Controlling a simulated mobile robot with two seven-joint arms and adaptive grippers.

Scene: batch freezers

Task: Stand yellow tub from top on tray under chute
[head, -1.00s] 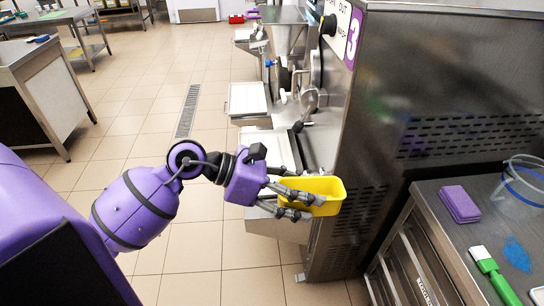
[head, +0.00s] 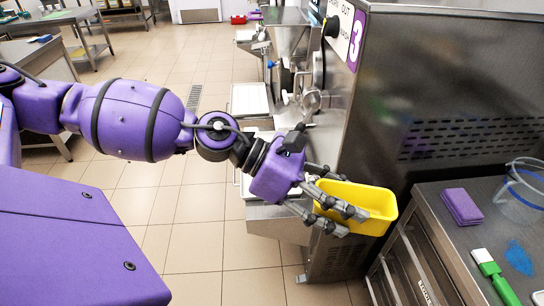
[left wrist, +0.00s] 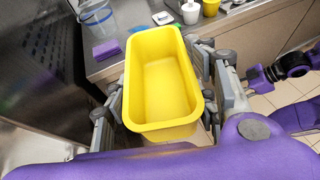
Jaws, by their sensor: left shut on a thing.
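The yellow tub (head: 362,206) is an empty, open-topped rectangular tub. My left gripper (head: 338,207) is shut on it and holds it in the air in front of the freezer marked 3. In the left wrist view the tub (left wrist: 163,80) sits between the fingers on both sides, open top towards the camera. A pale tray (head: 250,98) shows at a freezer further back. The nearest machine's tray (head: 247,186) is mostly hidden behind my left gripper and arm. The machine's front fittings (head: 311,100) show above the gripper; I cannot clearly make out the chute. My right gripper is not in the head view.
The steel freezer side (head: 430,90) stands close behind the tub. A steel counter (head: 440,240) at the right holds a purple sponge (head: 461,205), a green-handled brush (head: 492,273) and a clear container (head: 525,185). The tiled floor (head: 195,240) at left is clear.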

